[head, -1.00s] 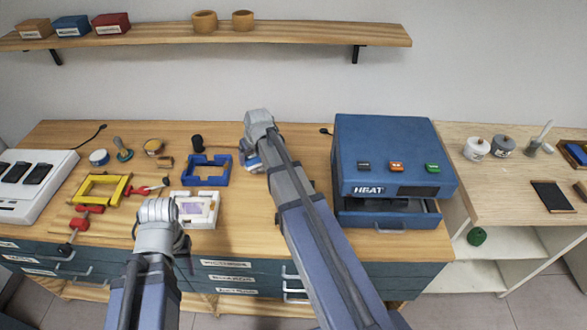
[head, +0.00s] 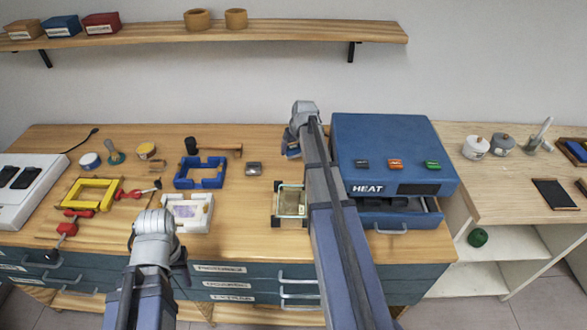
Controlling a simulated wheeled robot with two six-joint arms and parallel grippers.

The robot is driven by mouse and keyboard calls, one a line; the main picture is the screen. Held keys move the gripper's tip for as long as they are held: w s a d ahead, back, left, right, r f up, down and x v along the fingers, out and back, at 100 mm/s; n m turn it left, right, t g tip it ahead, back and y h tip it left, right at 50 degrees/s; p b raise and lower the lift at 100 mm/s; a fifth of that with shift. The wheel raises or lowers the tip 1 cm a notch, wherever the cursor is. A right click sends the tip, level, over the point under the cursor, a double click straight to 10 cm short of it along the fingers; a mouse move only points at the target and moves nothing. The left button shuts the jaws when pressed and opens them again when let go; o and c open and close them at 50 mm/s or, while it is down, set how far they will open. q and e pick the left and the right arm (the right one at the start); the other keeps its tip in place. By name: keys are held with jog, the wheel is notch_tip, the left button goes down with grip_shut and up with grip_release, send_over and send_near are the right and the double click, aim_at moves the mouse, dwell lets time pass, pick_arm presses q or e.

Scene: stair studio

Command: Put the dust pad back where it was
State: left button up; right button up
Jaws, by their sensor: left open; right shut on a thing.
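My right gripper (head: 293,143) is at the back of the bench, left of the blue heat press. It is shut on a small blue-and-pale thing (head: 292,153), which looks like the dust pad; my wrist and arm hide most of it. I cannot tell whether it touches the bench. My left gripper (head: 181,268) is low at the bench's front edge, below the white frame; it is open, and its fingers are mostly hidden behind my wrist.
The blue HEAT press (head: 390,150) stands right of my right arm. A glass-and-wood frame (head: 289,205) lies partly behind that arm. The wooden shelf (head: 290,27) hangs above.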

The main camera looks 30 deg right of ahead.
aim_at(292, 167)
jog(key=shift+f+b, duration=2.95)
jog(key=shift+f, duration=0.65)
jog(key=shift+f, duration=0.15)
jog(key=o, duration=1)
jog(key=shift+o, duration=0.2)
jog(key=p+v, duration=1.1)
jog(key=v, duration=0.1)
jog(key=shift+r, duration=0.25)
jog(key=shift+w, duration=0.1)
